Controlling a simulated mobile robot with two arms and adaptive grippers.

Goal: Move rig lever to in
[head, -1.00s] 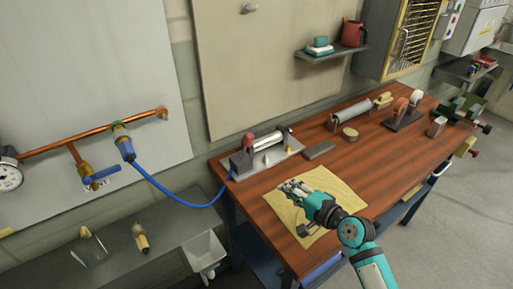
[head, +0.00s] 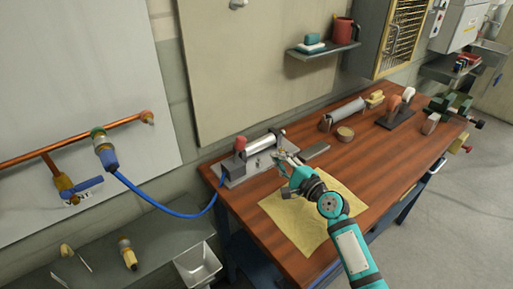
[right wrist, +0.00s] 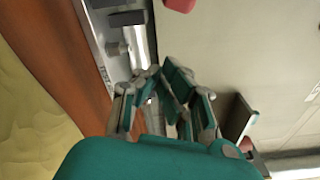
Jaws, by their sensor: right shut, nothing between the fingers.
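The rig (head: 232,182) is a grey metal plate at the left end of the wooden bench, with a silver cylinder (head: 264,145) mounted on it. A red knob (head: 240,143) stands at its left end; I cannot tell whether this is the lever. My right gripper (head: 284,157) is shut and empty, at the right end of the rig, close to the cylinder's end. In the right wrist view its fingers (right wrist: 160,76) are in front of the rig plate (right wrist: 98,30). I cannot tell whether they touch it. My left gripper is not in view.
A blue hose (head: 165,207) joins the rig's left end to the wall pipe. A yellow cloth (head: 300,222) lies in front of the rig. The bench front is mostly clear.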

